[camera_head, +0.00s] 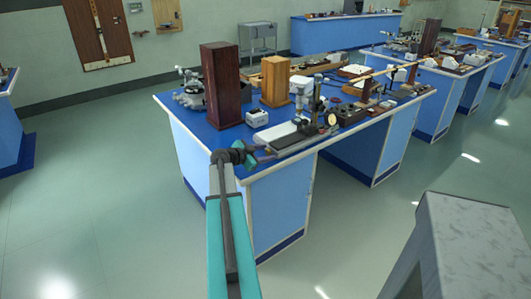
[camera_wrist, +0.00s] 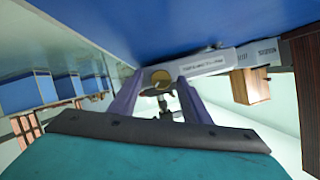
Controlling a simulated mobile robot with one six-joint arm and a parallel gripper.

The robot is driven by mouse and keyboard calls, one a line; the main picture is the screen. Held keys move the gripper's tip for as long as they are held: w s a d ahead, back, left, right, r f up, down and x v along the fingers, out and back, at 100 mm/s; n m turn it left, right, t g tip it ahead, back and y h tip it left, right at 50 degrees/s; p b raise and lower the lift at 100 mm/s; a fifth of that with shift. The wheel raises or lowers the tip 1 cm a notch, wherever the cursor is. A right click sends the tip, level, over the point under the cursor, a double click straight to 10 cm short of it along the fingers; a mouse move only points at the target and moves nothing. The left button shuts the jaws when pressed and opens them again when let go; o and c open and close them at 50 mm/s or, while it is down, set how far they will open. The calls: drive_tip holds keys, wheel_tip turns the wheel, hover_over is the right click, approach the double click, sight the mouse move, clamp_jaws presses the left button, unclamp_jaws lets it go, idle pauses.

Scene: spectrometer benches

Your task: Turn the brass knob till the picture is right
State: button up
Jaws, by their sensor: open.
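My gripper is open, and I cannot tell whether either finger touches the knob. A long grey instrument body (camera_wrist: 222,62) with small dark lettering runs to the right behind it. In the head view my gripper (camera_head: 259,153) is at the bench's front edge, beside a dark-based instrument (camera_head: 294,142). The knob cannot be made out there, and no picture or screen is readable.
The blue bench (camera_head: 190,125) is crowded. The floor (camera_head: 100,200) at left is clear.

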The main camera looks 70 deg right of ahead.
drive_tip(key=shift+c, duration=0.4)
drive_tip(key=c, duration=1)
drive_tip(key=shift+o, duration=0.2)
drive_tip(key=shift+f+n+b, duration=0.1)
drive_tip(key=shift+n+b, duration=0.2)
drive_tip(key=shift+b, duration=0.15)
drive_tip(key=shift+w+n+g+y+b, duration=0.1)
drive_tip(key=shift+n+g+y+b, duration=0.2)
drive_tip(key=shift+g+b, duration=0.1)
drive_tip(key=n+g+b, duration=0.1)
drive_tip(key=n+y+b, duration=0.1)
drive_tip(key=n, duration=0.1)
drive_tip(key=shift+w+d+f+g+b, duration=0.1)
drive_tip(key=shift+w+d+g+b, duration=0.1)
drive_tip(key=shift+g+b, duration=0.15)
drive_tip(key=n+g+y, duration=0.1)
drive_tip(key=n, duration=0.1)
drive_tip(key=shift+w+n+g+b, duration=0.15)
drive_tip(key=shift+n+g+b, duration=0.15)
drive_tip(key=shift+g+b, duration=0.1)
drive_tip(key=shift+n+g, duration=0.75)
drive_tip(key=shift+n, duration=0.75)
drive_tip(key=shift+y, duration=0.3)
